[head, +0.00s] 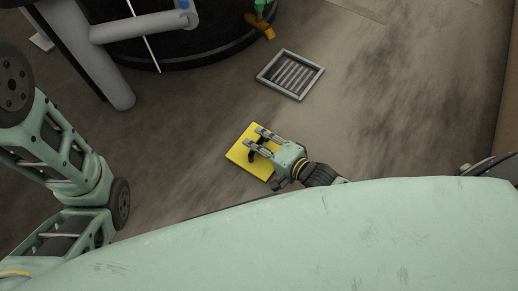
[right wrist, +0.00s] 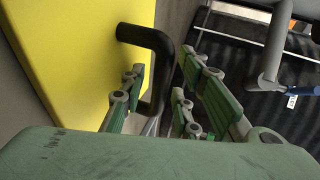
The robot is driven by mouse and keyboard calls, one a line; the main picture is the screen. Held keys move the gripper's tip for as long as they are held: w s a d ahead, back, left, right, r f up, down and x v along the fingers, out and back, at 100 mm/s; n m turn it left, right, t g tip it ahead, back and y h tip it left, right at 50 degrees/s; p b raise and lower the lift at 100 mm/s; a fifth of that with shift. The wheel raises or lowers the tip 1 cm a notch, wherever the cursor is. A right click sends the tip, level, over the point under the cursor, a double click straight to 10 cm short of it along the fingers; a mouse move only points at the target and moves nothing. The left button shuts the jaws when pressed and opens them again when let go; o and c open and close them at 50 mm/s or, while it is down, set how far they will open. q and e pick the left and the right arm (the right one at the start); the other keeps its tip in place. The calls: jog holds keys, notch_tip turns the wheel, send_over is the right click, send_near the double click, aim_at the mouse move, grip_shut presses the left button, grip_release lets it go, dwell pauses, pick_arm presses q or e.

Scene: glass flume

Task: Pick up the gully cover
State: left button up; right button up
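The gully cover (head: 238,155) is a square yellow plate with a black bar handle, seen low in the middle of the head view. In the right wrist view the cover (right wrist: 85,45) fills the upper left, and its bent black handle (right wrist: 158,48) stands out from it. My right gripper (head: 257,140) is over the plate, with its fingers on either side of the handle. A gap shows between the handle and the right-hand fingers, so the gripper looks open around it. Contact on the other side is unclear. My left arm shows at the left, but its gripper is out of view.
A metal-framed grate (head: 290,75) lies in the floor beyond the cover. A large round black tank (head: 175,45) with a grey pipe (head: 145,27) stands at the upper left. The floor right of the grate is clear.

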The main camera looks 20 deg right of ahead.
grip_shut()
dwell(0.4)
jog(key=shift+r, duration=0.1)
